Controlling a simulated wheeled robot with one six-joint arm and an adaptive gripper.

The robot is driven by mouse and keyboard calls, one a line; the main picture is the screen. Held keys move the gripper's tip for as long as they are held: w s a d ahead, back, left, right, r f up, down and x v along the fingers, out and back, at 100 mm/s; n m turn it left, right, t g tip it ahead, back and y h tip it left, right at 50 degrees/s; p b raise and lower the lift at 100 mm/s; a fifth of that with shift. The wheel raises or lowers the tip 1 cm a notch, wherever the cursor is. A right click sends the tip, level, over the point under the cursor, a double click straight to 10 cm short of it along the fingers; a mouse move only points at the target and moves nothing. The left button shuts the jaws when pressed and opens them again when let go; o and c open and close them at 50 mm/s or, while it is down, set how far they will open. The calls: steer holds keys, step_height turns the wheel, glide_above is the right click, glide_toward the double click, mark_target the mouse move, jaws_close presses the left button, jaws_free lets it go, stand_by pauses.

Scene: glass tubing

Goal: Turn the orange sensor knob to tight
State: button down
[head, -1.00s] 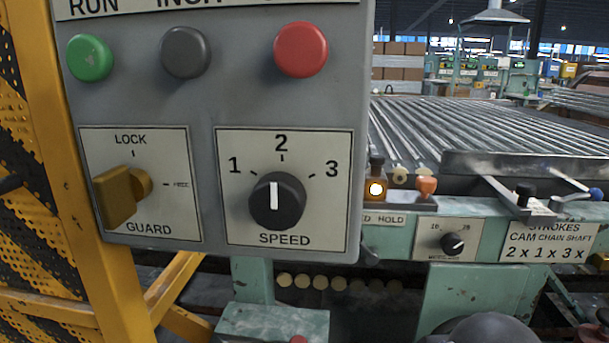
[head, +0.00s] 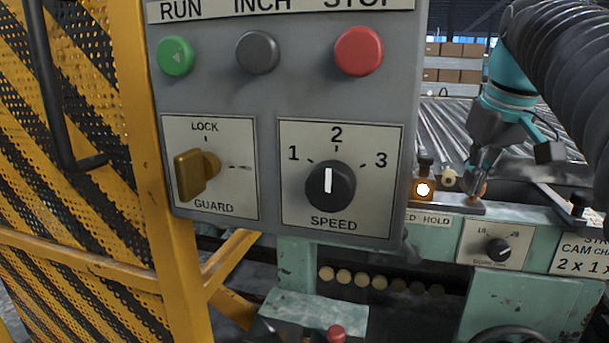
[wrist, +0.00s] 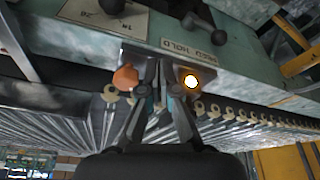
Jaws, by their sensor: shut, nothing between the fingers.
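The orange knob (wrist: 125,78) stands on the machine's front rail in the wrist view, just left of my gripper's fingers. In the head view a bit of the orange knob (head: 480,198) shows below my fingertips, mostly hidden. My gripper (wrist: 158,64) is shut and empty, with its tips between the knob and the orange sensor block. It also shows in the head view (head: 478,184), pointing down at the rail. The orange sensor block (head: 423,190) has a lit white lens and shows right of the fingers in the wrist view (wrist: 190,82). I cannot tell whether my fingers touch the knob.
A grey control panel (head: 265,100) with RUN, INCH and STOP buttons, a yellow guard key (head: 197,175) and a black speed knob (head: 330,186) stands close in front. A yellow perforated guard (head: 90,200) is at left. Metal rollers (head: 450,122) lie behind the rail.

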steer(key=w+d+r+n, duration=0.1)
steer(key=w+d+r, duration=0.2)
steer(key=d+r, duration=0.3)
steer(key=shift+g, duration=0.3)
steer(key=shift+s+d+f+b, duration=0.1)
steer(key=shift+f+b, duration=0.8)
steer(key=shift+f, duration=0.95)
steer(key=shift+s+d+f+b, duration=0.1)
steer(key=shift+f+b, duration=0.8)
steer(key=shift+f, duration=0.95)
steer(key=shift+s+a+r+p, duration=0.1)
steer(key=shift+s+a+p, duration=0.1)
steer(key=shift+a+p, duration=0.65)
steer(key=shift+a+p, duration=0.5)
steer(key=shift+p, duration=0.1)
steer(key=shift+s, duration=0.2)
steer(key=shift+w+p+v, duration=0.1)
steer(key=shift+w+v, duration=0.05)
steer(key=shift+v, duration=0.8)
steer(key=shift+w+p+v, duration=0.15)
steer(key=shift+w+v, duration=0.05)
steer(key=shift+v, duration=0.8)
steer(key=shift+w+p+v, duration=0.1)
steer(key=shift+w+v, duration=0.05)
steer(key=shift+v, duration=0.8)
steer(key=shift+r, duration=0.15)
